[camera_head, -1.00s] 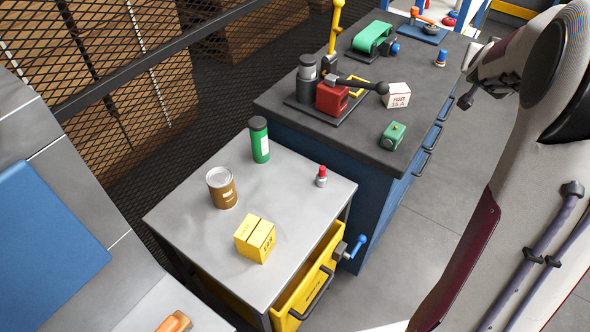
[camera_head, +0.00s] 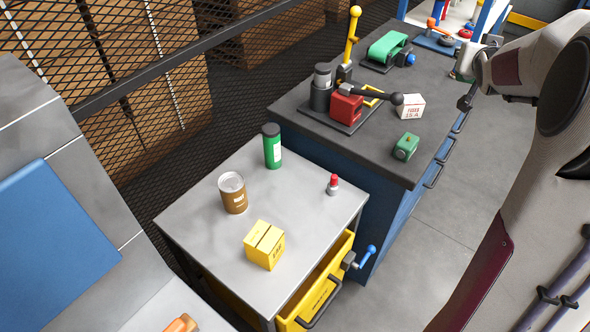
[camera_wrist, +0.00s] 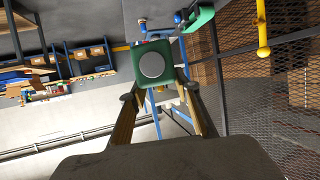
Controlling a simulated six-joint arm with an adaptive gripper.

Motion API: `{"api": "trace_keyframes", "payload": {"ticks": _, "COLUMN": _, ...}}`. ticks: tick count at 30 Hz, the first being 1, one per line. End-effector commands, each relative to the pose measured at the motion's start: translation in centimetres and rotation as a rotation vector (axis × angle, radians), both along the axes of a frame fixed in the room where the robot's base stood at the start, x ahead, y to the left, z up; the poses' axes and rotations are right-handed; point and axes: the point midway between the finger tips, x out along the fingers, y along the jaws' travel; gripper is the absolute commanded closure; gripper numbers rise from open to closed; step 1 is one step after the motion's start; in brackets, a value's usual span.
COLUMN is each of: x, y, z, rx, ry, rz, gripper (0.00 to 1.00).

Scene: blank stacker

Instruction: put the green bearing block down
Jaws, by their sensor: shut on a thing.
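In the wrist view a green block (camera_wrist: 153,82) with a round grey face sits between the two fingers of my gripper (camera_wrist: 160,92), which is shut on it. The block is off the surfaces, with open space around it.
The bench also holds a red vice (camera_head: 346,108), a white box (camera_head: 410,106) and a green conveyor (camera_head: 388,47). The grey cart top (camera_head: 205,215) holds a brown can (camera_head: 233,193), green bottle (camera_head: 272,146), yellow box (camera_head: 264,245) and red-topped piece (camera_head: 333,184). Its yellow drawer (camera_head: 318,285) is open.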

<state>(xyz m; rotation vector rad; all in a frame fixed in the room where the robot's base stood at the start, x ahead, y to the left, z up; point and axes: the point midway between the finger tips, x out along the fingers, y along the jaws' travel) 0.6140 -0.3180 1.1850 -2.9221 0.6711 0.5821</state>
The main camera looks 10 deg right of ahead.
Motion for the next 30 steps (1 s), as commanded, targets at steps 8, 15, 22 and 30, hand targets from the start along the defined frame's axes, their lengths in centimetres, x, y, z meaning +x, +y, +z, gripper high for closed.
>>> {"api": "trace_keyframes", "payload": {"ticks": 8, "x": 0.6, "y": 1.8, "z": 0.7, "rx": -0.004, "ry": -0.005, "rz": 0.051, "gripper": 1.0}}
{"api": "trace_keyframes", "payload": {"ticks": 15, "x": 1.0, "y": 3.5, "z": 1.0, "rx": -0.002, "ry": -0.005, "rz": 0.1, "gripper": 1.0}}
{"api": "trace_keyframes", "payload": {"ticks": 22, "x": 1.4, "y": 5.5, "z": 1.3, "rx": -0.002, "ry": -0.005, "rz": 0.155, "gripper": 1.0}}
{"api": "trace_keyframes", "payload": {"ticks": 30, "x": 1.8, "y": 8.8, "z": 1.6, "rx": -0.002, "ry": -0.004, "rz": 0.248, "gripper": 1.0}}
